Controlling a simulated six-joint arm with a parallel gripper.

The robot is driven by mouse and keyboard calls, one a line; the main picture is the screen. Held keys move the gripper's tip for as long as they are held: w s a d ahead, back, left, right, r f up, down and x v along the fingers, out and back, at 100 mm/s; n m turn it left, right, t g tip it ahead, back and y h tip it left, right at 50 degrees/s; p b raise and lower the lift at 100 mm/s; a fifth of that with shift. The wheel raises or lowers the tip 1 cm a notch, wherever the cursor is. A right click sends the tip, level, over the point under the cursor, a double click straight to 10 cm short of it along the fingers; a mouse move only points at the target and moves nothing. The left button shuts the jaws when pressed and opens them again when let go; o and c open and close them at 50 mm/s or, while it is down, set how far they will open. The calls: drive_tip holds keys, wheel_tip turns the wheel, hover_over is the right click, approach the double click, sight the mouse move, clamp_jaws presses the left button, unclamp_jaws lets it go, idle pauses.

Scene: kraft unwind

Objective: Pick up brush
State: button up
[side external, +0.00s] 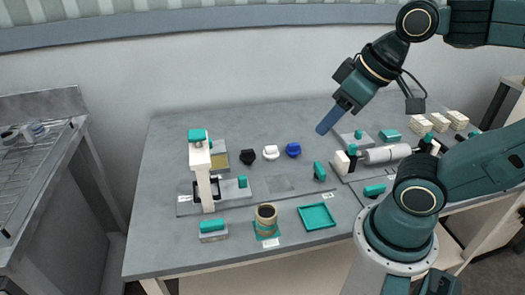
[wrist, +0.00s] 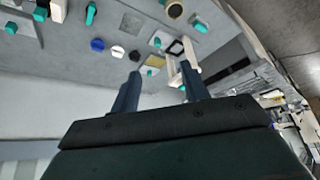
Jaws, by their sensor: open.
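No object shows clear bristles, so I cannot tell for sure which one is the brush. A teal-topped grey block (side external: 213,231) lies at the front left of the table. A small upright teal piece (side external: 319,171) stands near the table's middle; it also shows in the wrist view (wrist: 91,14). My gripper (side external: 328,120) is high above the back of the table, apart from all objects. In the wrist view its two blue fingers (wrist: 160,86) are spread with nothing held between them.
A white upright frame with a teal top (side external: 200,165) stands at the left. Black (side external: 247,157), white (side external: 271,152) and blue (side external: 293,150) knobs sit behind the middle. A brown roll (side external: 266,214) and teal tray (side external: 316,217) are in front. A white cylinder (side external: 387,153) lies right.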

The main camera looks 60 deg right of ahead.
drive_tip(key=o, duration=0.4)
drive_tip(key=shift+o, duration=0.2)
drive_tip(key=w+a+f+n+g+y, duration=0.1)
drive_tip(key=w+a+f+n, duration=0.3)
drive_tip(key=w+f, duration=0.4)
drive_tip(key=w+a+f+n+g+y, duration=0.1)
drive_tip(key=w+a+f+n+y, duration=0.1)
drive_tip(key=w+a+f+n, duration=0.3)
drive_tip(key=shift+w+a+f, duration=0.6)
drive_tip(key=shift+w+f, duration=1.6)
drive_tip(key=shift+f, duration=0.1)
drive_tip(key=shift+f, duration=0.1)
